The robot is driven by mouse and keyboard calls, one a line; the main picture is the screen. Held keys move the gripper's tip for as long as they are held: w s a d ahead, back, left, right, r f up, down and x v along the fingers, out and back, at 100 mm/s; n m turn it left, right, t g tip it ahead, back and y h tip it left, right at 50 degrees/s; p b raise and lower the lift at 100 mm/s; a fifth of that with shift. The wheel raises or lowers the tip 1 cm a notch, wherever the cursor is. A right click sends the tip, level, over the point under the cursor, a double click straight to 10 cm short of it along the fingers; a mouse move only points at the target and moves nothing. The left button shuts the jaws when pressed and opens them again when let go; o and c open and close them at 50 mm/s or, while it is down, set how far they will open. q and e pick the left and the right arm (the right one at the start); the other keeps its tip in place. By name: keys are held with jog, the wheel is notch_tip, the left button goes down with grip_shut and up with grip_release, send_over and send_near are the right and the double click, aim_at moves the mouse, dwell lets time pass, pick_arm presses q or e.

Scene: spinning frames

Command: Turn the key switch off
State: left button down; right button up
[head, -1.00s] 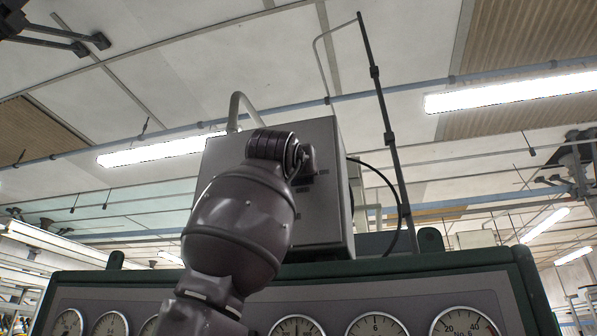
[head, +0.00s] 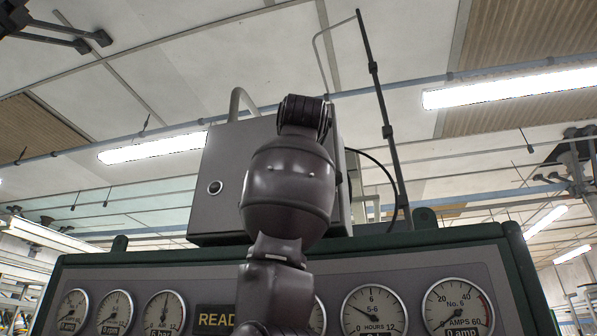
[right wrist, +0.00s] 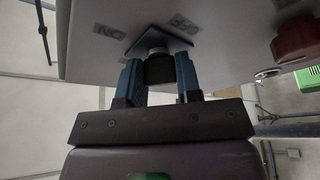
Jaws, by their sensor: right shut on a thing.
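The key switch shows in the right wrist view as a black key head (right wrist: 159,70) below a silver collar on a dark diamond-shaped plate (right wrist: 178,44), on the underside of a grey box. An ON label (right wrist: 106,30) is left of the plate and an OFF label (right wrist: 185,21) is beyond it, both upside down. My right gripper (right wrist: 159,78) is shut on the key head, one blue finger on each side. I cannot tell which label the key points to. In the head view my right arm covers part of the box (head: 220,150) and hides the gripper.
A red knob (right wrist: 296,40) sits right of the switch in the right wrist view. The head view shows a round button (head: 215,188) on the box, and a gauge panel (head: 420,262) with a dark green frame below. A thin pole (head: 387,130) stands to the right.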

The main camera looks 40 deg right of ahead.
jog(key=n+y, duration=0.1)
jog(key=n, duration=0.2)
jog(key=shift+d, duration=0.15)
jog(key=n+y, duration=0.1)
jog(key=n, duration=0.3)
jog(key=shift+r+g, duration=0.15)
jog(key=shift+g, duration=0.25)
jog(key=shift+n+g+y+p, duration=0.4)
jog(key=shift+n+y, duration=0.2)
jog(key=shift+n, duration=0.5)
jog(key=o, duration=0.9)
jog(key=shift+s, duration=0.1)
jog(key=b+v, duration=0.2)
jog(key=v, duration=0.8)
jog(key=shift+s+a+b, duration=0.25)
jog(key=shift+b, duration=0.1)
